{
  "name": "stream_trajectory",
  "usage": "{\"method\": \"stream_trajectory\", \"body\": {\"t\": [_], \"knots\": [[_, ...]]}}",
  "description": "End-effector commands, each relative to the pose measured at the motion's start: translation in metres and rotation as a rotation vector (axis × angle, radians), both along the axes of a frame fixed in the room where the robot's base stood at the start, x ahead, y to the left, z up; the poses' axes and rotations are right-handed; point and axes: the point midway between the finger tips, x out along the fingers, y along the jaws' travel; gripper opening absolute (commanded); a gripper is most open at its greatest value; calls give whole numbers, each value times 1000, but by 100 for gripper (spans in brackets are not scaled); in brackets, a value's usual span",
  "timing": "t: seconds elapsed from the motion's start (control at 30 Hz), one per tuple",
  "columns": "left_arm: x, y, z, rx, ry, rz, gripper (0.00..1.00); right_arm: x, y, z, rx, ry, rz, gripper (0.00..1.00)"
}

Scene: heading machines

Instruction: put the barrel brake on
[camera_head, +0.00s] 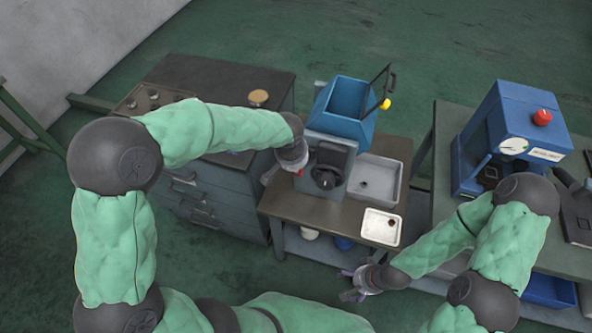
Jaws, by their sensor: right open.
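A machine with a blue open-topped hopper (347,103) and a dark round front part (327,178) stands on the middle bench. A dark bent lever frame (386,80) with a yellow knob (384,104) rises at the hopper's right side. I cannot tell which part is the barrel brake. My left gripper (287,173) is at the machine's left side, next to a small red part (299,172). Its fingers are too small and covered to tell their state or whether they touch anything. My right gripper (352,293) is open and empty, low in front of the bench.
A blue press with a red button (541,118) stands on the right bench. A dark drawer cabinet (220,78) is at left. Green floor lies behind.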

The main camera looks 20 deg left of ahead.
Motion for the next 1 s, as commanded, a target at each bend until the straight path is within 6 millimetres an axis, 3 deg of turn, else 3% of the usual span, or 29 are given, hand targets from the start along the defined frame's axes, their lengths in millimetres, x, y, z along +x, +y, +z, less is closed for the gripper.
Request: {"method": "stream_trajectory", "body": {"t": [0.03,0.3,1.0], "knots": [[-1,0,-9,-1,-27,-2,0,0,0,-18,0,0,0,82],[-3,0,-20,-5,-155,-2,0,0,0,-65,0,0,0,82],[-2,0,3,-7,-155,1,0,0,0,-48,0,0,0,82]]}}
